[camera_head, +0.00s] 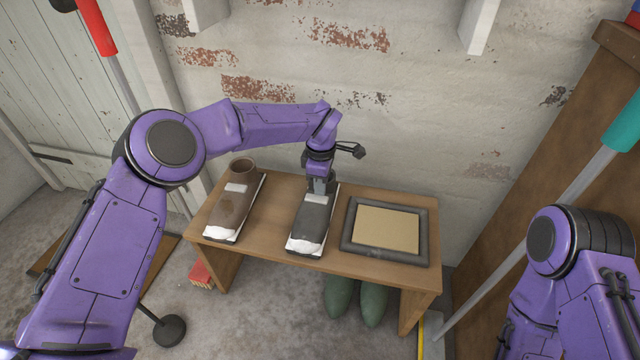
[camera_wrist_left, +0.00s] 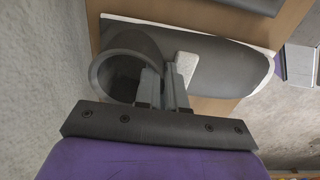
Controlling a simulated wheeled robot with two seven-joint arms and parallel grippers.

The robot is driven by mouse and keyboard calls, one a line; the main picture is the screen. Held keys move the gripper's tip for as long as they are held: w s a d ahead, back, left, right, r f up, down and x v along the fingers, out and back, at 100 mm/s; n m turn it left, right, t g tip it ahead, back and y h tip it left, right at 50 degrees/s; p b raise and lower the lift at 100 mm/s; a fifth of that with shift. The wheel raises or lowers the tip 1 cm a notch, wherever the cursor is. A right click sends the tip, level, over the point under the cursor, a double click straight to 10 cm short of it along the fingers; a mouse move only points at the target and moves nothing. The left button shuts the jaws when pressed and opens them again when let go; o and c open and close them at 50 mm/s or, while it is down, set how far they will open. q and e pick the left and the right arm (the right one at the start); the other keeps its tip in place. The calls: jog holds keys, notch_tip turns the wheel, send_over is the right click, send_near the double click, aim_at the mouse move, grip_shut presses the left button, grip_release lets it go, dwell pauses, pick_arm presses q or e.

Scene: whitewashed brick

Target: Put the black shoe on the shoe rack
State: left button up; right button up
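The black shoe (camera_head: 313,217) has a white toe, a light patch on top and a pale sole edge. It sits on the wooden shoe rack (camera_head: 279,257), between a brown shoe and a framed panel, with its toe toward the front edge. My left gripper (camera_head: 318,187) is at its ankle opening. In the left wrist view the fingers (camera_wrist_left: 163,90) are close together at the front rim of the opening, one on each side, and look shut on it. The shoe (camera_wrist_left: 225,66) is partly hidden by the fingers there. My right gripper is out of view.
The brown shoe (camera_head: 232,208) stands on the rack's left. A dark-framed tan panel (camera_head: 386,229) lies on its right. Green boots (camera_head: 341,296) stand underneath, and a red box (camera_head: 202,275) is under the left end. A brick wall is close behind; a teal-handled pole leans at right.

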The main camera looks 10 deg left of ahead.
pick_arm(q)
jog(key=o, duration=0.4)
jog(key=shift+c, duration=0.2)
notch_tip(320, 180, up, 12)
jog(key=p, duration=0.4)
jog(key=shift+r, duration=0.2)
jog(key=shift+s, duration=0.15)
